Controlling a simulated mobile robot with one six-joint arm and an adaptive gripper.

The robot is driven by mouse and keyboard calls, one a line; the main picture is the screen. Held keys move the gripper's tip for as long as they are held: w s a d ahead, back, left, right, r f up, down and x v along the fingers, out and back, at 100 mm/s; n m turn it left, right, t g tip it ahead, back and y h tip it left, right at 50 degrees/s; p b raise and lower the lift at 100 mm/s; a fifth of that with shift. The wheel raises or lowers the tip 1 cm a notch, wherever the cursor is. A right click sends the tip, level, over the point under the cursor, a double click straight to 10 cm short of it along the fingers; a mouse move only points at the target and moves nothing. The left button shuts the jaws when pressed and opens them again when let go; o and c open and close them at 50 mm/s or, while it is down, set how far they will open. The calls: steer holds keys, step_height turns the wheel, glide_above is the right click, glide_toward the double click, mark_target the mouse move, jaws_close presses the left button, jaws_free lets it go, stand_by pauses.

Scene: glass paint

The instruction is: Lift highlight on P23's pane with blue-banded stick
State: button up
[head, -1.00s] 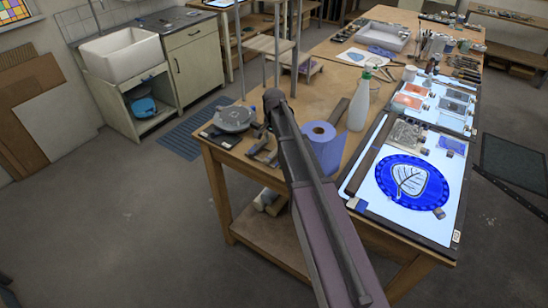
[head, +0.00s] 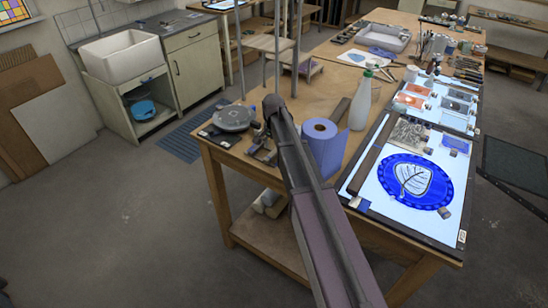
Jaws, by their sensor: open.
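A blue oval pane (head: 412,181) with a pale leaf shape and dark leaf lines lies on a lit light box (head: 425,222) at the table's right front. Dark dots run around its blue border. I cannot read a P23 label. I cannot pick out a blue-banded stick. My arm rises from the bottom middle to a rounded dark end near the table's left part. My gripper is not in view.
A dark bar (head: 371,158) lies along the light box's left side. A blue paper roll (head: 322,147) and a white bottle (head: 360,103) stand left of it. A round grey disc (head: 233,117) lies at the table's left corner. Trays and tools crowd the back right.

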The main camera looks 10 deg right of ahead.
steer(key=shift+f+b, duration=0.7)
steer(key=shift+f, duration=0.25)
jaws_close()
